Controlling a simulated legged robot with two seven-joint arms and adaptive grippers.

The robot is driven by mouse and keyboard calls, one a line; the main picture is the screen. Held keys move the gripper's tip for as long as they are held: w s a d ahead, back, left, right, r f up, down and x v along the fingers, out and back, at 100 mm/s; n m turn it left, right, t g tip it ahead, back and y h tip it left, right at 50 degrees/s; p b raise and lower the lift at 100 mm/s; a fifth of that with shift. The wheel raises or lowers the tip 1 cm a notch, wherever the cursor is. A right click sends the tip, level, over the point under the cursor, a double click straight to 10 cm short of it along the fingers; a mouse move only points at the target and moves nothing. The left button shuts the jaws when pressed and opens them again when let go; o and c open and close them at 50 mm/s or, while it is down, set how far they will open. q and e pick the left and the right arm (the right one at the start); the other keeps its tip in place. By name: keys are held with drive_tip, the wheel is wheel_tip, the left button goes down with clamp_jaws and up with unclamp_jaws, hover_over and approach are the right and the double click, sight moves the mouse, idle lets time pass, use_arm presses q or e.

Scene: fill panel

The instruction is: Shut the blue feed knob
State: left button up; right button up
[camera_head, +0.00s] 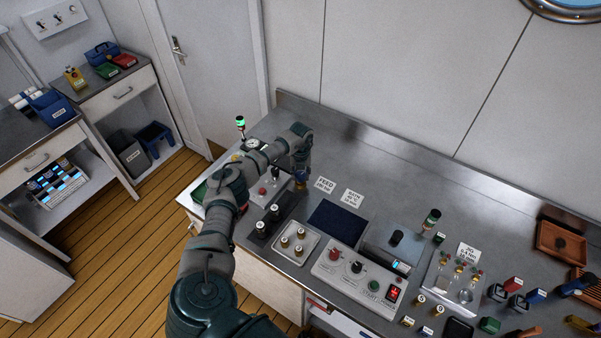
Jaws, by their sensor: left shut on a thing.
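My left arm reaches in from the bottom and bends to the right over the steel bench. My right gripper is not in view.
A dark blue mat (337,221) lies right of the gripper. A small green-topped lamp (240,122) stands behind my arm.

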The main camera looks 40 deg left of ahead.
sight(300, 173)
use_arm(q)
drive_tip(key=shift+w+a+r+n+p, duration=0.15)
drive_tip(key=shift+n+p, duration=0.1)
drive_tip(key=shift+n, duration=0.35)
drive_tip(key=shift+w+d+r+n+p, duration=0.1)
drive_tip(key=shift+n+p, duration=0.15)
drive_tip(key=shift+n, duration=0.35)
drive_tip(key=shift+a, duration=0.1)
drive_tip(key=o, duration=1.1)
drive_tip(key=shift+o, duration=0.3)
drive_tip(key=shift+f, duration=0.25)
drive_tip(key=shift+s, duration=0.1)
drive_tip(key=shift+r, duration=0.35)
wheel_tip(300, 173, up, 11)
